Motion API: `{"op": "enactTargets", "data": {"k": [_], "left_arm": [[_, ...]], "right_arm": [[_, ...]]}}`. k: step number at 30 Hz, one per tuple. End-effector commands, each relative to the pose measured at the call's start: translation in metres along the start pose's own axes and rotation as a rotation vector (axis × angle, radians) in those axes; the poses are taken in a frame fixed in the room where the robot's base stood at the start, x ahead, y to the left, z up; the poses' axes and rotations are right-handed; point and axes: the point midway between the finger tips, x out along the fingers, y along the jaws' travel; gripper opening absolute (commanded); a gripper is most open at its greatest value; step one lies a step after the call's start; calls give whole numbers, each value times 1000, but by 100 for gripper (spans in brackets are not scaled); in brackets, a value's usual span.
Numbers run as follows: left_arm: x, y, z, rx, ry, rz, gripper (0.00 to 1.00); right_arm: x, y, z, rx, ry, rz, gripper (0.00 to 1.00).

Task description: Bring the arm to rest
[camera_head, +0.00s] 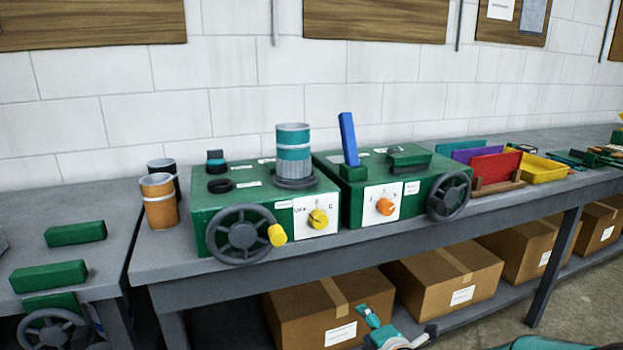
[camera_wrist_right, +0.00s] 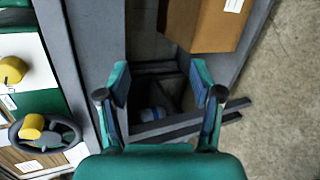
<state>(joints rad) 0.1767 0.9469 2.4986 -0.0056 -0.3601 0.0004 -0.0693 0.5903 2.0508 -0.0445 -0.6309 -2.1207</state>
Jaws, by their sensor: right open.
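My right gripper (camera_head: 392,332) shows at the bottom edge of the head view, low in front of the bench and its cardboard boxes. Most of its arm is out of the frame. In the right wrist view the gripper (camera_wrist_right: 162,82) has its two teal fingers spread wide with nothing between them. Beyond the fingers are a dark gap and grey frame bars. My left gripper is in neither view.
Cardboard boxes (camera_head: 450,280) sit on the shelf below. Bare floor (camera_head: 575,300) lies at the right.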

Motion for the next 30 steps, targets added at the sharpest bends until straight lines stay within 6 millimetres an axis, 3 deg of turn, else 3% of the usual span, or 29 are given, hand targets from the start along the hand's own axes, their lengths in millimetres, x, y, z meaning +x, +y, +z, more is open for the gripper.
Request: {"op": "enactTargets", "data": {"k": [1,6,9,13,16,21,30], "left_arm": [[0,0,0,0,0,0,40],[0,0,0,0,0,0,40],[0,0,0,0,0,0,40],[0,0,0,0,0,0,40],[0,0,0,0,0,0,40],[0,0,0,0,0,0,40],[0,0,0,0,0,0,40]], "right_arm": [[1,-45,-6,59,17,-88,66],[-20,-171,-36,386,46,-365,66],[-49,-237,-63,646,24,-546,66],[-100,-306,-102,1042,-79,-790,66],[-138,-335,-128,1320,-206,-940,66],[-177,-352,-154,1672,-439,-1076,66],[-195,-356,-163,2096,-799,-1092,66]]}}
